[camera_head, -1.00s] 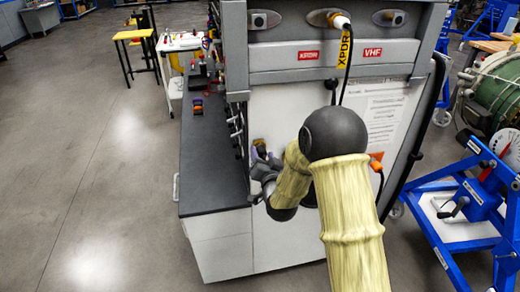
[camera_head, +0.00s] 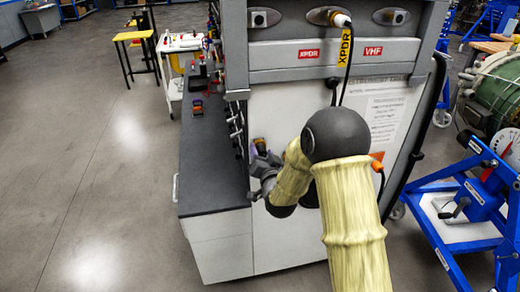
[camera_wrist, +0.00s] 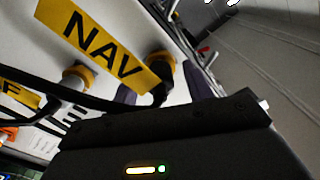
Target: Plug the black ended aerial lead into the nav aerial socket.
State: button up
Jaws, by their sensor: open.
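In the wrist view, a yellow NAV tag (camera_wrist: 103,45) hangs on a black lead. The lead's dark end (camera_wrist: 161,92) shows below a yellow collar (camera_wrist: 160,66) at the pale panel. My gripper (camera_wrist: 160,92) is open, with its two dark fingers on either side of that end; I cannot tell whether they touch it. In the head view, my gripper (camera_head: 261,160) is at the left part of the white panel (camera_head: 285,110), and the lead's end is too small to make out. Sockets line the top, but no NAV socket label is readable.
A lead with a yellow XPDR tag (camera_head: 345,47) is plugged into the middle top socket. The left socket (camera_head: 262,19) and right socket (camera_head: 391,17) look empty. Another collared lead (camera_wrist: 76,78) hangs beside the NAV one. A black worktop (camera_head: 210,150) lies left; a blue stand (camera_head: 465,210) stands right.

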jog(key=shift+b, duration=0.4)
grip_shut()
